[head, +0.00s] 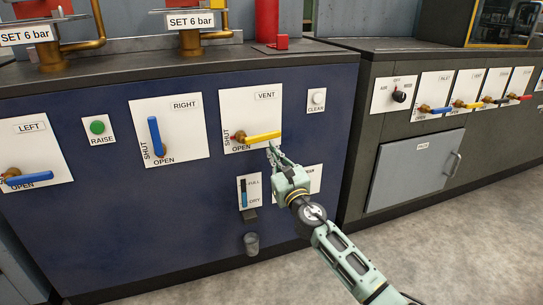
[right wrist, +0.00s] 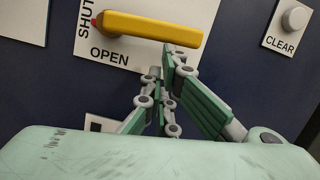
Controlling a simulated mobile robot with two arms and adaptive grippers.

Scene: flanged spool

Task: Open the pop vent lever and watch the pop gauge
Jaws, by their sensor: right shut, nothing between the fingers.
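The yellow vent lever (head: 256,137) is on the white VENT plate (head: 247,112) of the blue cabinet. It lies nearly level, pointing right, along the word OPEN; SHUT is written upright at its left. It also shows in the right wrist view (right wrist: 150,28). My right gripper (head: 272,149) is shut and empty, with its fingertips just below the lever's free end. In the right wrist view the fingertips (right wrist: 167,62) reach up close to the lever; I cannot tell if they touch it. No gauge marked pop can be made out. My left gripper is out of view.
The blue RIGHT lever (head: 154,136) stands upright; the blue LEFT lever (head: 30,179) lies level. A green RAISE button (head: 97,127) and a white CLEAR button (head: 318,97) are nearby. A grey cabinet (head: 380,140) with several small levers stands at the right. Open floor lies in front.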

